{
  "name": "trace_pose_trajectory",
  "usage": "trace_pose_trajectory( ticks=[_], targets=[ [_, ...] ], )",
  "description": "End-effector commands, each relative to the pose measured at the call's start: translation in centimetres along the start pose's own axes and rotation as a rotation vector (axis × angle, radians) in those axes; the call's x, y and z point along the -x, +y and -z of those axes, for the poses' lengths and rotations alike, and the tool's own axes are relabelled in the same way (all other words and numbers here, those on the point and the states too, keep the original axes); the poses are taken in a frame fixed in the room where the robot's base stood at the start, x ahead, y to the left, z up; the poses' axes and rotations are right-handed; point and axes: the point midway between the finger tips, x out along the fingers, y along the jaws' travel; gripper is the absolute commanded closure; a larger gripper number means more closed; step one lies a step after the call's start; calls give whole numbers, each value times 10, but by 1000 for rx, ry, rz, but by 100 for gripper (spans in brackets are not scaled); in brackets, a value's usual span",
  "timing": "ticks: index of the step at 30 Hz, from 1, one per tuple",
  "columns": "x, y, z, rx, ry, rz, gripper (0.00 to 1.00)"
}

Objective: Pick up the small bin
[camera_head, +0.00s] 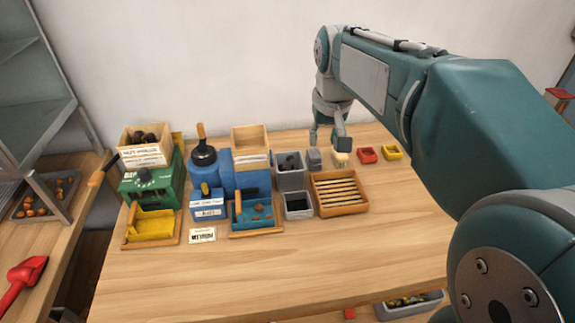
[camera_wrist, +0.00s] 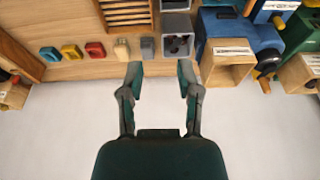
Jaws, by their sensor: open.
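Several small bins stand on the wooden table, and I cannot tell which one the task means. A taller grey bin (camera_head: 290,176) has dark things inside; it also shows in the wrist view (camera_wrist: 177,22), beyond the gap between my fingers. Beside it is a smaller grey block-like bin (camera_head: 315,158), seen in the wrist view (camera_wrist: 147,48) too. A low grey bin with a dark inside (camera_head: 298,206) stands nearer the front. My gripper (camera_head: 328,141) is open and empty at the table's back edge; its spread fingers show in the wrist view (camera_wrist: 160,72), apart from the bins.
A slatted wooden tray (camera_head: 340,208) lies in front of the small grey bin. Blue (camera_head: 244,178) and green (camera_head: 155,188) machines stand left. The front table is clear.

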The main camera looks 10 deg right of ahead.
Motion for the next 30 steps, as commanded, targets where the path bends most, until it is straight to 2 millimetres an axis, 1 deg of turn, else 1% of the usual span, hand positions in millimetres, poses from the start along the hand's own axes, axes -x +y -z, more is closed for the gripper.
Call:
trace_pose_trajectory(
  ticks=[1,3,5,9,11,15,18,21,24,26,29,30],
  targets=[
    [-8,0,15,0,-19,0,56],
    [-18,1,33,0,-44,1,56],
    [-28,2,48,0,-65,1,56],
    [-54,3,81,0,-113,2,56],
    [-66,4,94,0,-134,2,56],
    [-99,4,121,0,-181,2,56],
    [-121,3,135,0,-210,2,56],
    [-136,4,144,0,-230,2,56],
    [-144,4,148,0,-239,2,56],
    [-148,4,148,0,-242,2,56],
    [-160,4,144,0,-244,2,56],
    [-167,3,142,0,-246,2,56]
  ],
)
